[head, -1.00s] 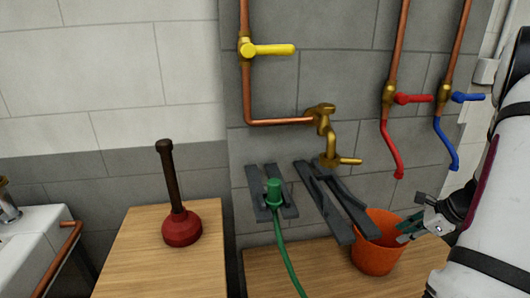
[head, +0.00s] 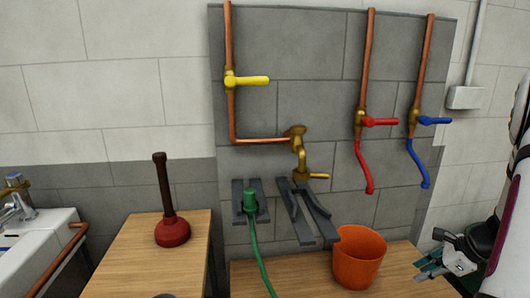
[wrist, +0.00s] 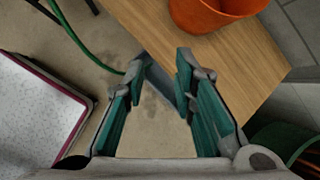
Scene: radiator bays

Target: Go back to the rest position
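My gripper (head: 430,268) is at the right of the head view, beside the orange bucket (head: 358,258) and apart from it. In the wrist view my gripper (wrist: 158,75) has its two green-padded fingers spread, with nothing between them. The floor and the edge of the wooden bench (wrist: 240,62) show beyond the fingers. The bucket shows at the top of the wrist view (wrist: 212,12).
Red (head: 380,122) and blue (head: 434,121) valve levers and a yellow lever (head: 250,81) are on copper pipes. A plunger (head: 172,232) stands on the left bench.

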